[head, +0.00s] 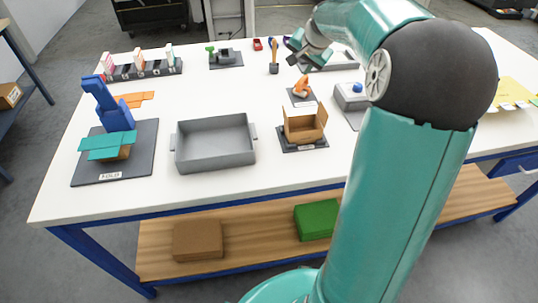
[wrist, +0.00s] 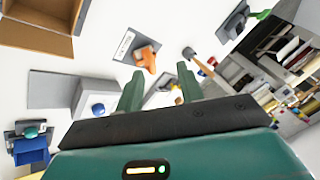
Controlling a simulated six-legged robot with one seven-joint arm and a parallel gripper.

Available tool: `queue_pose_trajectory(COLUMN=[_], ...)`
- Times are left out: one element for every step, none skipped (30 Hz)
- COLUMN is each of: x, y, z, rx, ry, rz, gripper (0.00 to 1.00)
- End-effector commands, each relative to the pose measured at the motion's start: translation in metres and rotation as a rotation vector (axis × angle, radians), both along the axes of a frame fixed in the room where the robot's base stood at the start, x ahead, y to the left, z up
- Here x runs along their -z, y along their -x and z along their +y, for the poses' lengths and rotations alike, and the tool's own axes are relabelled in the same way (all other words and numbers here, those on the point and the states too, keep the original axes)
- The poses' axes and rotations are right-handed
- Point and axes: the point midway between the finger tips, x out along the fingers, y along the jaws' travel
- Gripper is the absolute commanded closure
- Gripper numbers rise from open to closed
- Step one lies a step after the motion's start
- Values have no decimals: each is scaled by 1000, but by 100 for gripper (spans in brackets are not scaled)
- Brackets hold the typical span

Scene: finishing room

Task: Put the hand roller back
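I cannot tell for certain which thing is the hand roller. One candidate is a small tool with a tan body and a dark, narrow end (head: 274,60), at the back middle of the table; it also shows in the wrist view (wrist: 201,62), beyond the fingertips. Another is an orange piece (head: 301,86) on a dark labelled pad, seen in the wrist view (wrist: 146,59) just ahead of the fingers. My gripper (wrist: 159,80) is open, its two fingers apart with nothing visible between them. In the head view my gripper (head: 297,48) is over the table's back part, partly hidden by my arm.
A grey tray (head: 215,162) stands at the front middle of the white table. An open cardboard box (head: 304,128) is right of it. A blue form (head: 112,108) stands at the left. A grey unit with a blue knob (head: 345,101) is by my arm. A rack (head: 140,73) stands back left.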

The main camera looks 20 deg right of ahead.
Motion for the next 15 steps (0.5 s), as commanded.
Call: queue_pose_trajectory(x=[-9, -12, -16, -19, -22, -26, -28, -30, -33, -35, -36, -38, -39, -40, -41], y=[9, 14, 23, 29, 36, 45, 52, 60, 70, 78, 87, 98, 107, 116, 127], z=[25, 37, 52, 62, 73, 86, 97, 106, 118, 127, 136, 146, 154, 162, 171], rx=[-47, -71, -105, -127, -151, -183, -206, -227, -258, -280, -302, -330, -351, -373, -402], ry=[36, 53, 76, 94, 111, 134, 149, 165, 186, 201, 216, 234, 247, 261, 278], rz=[13, 22, 34, 41, 49, 59, 67, 72, 80, 85, 91, 97, 101, 105, 109], gripper=[62, 62, 62, 62, 62, 62, 62, 62, 62, 62, 62, 62, 62, 62, 62])
